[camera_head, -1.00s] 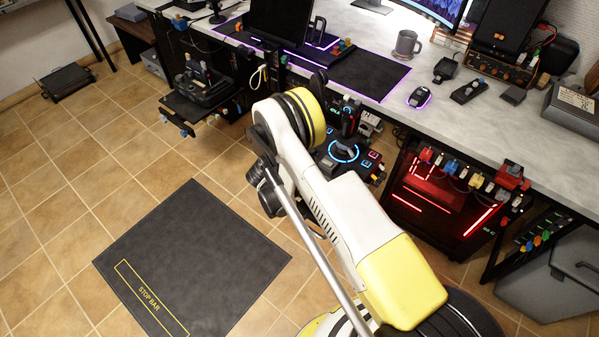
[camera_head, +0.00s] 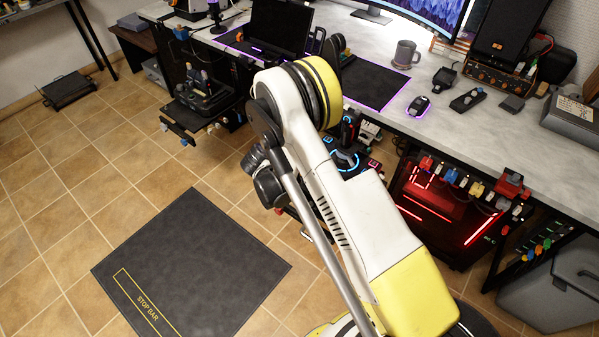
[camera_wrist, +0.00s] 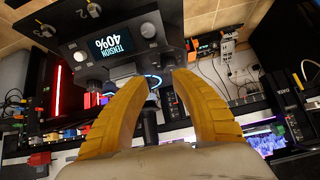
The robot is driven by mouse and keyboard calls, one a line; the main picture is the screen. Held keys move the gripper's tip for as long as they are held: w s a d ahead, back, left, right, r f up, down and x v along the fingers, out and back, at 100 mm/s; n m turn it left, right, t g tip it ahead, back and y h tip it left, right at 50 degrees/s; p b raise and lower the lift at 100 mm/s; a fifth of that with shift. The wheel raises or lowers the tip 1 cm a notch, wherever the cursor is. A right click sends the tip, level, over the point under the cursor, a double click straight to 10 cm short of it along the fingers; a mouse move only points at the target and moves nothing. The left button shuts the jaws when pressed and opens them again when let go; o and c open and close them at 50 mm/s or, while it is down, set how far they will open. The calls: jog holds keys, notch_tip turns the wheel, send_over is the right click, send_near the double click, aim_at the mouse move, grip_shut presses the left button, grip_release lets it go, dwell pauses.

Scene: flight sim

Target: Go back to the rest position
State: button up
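My gripper (camera_wrist: 160,80) shows in the wrist view with its two orange-yellow fingers spread apart and nothing held between them. A dark upright post and a blue-lit ring show through the gap between the fingers. In the head view my white and yellow arm rises in front of the desk and hides the gripper. The blue-lit joystick unit (camera_head: 345,160) is partly hidden behind the arm.
The desk (camera_head: 450,120) holds a laptop (camera_head: 277,28), a mug (camera_head: 405,54), a mouse (camera_head: 418,106) and a speaker. A red-lit computer case (camera_head: 440,215) stands below it. A dark mat (camera_head: 190,260) marked "STOP BAR" lies on open tiled floor at the left.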

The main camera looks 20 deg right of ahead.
jog(key=shift+r, duration=0.25)
dwell(0.3)
jog(key=s+d+r+n+y, duration=0.1)
jog(key=s+r+n+y, duration=0.2)
jog(key=r, duration=0.9)
jog(key=s+r+n+y, duration=0.1)
jog(key=s+r+n, duration=0.3)
jog(key=r, duration=0.8)
jog(key=s+r+n+t+y, duration=0.1)
jog(key=s+r, duration=0.3)
jog(key=s, duration=0.7)
jog(key=s+a+r+n+t+y, duration=0.1)
jog(key=s+r+n+y, duration=0.1)
jog(key=s, duration=1)
notch_tip(320, 180, up, 2)
jog(key=shift+r+n, duration=0.2)
jog(key=shift+n, duration=0.7)
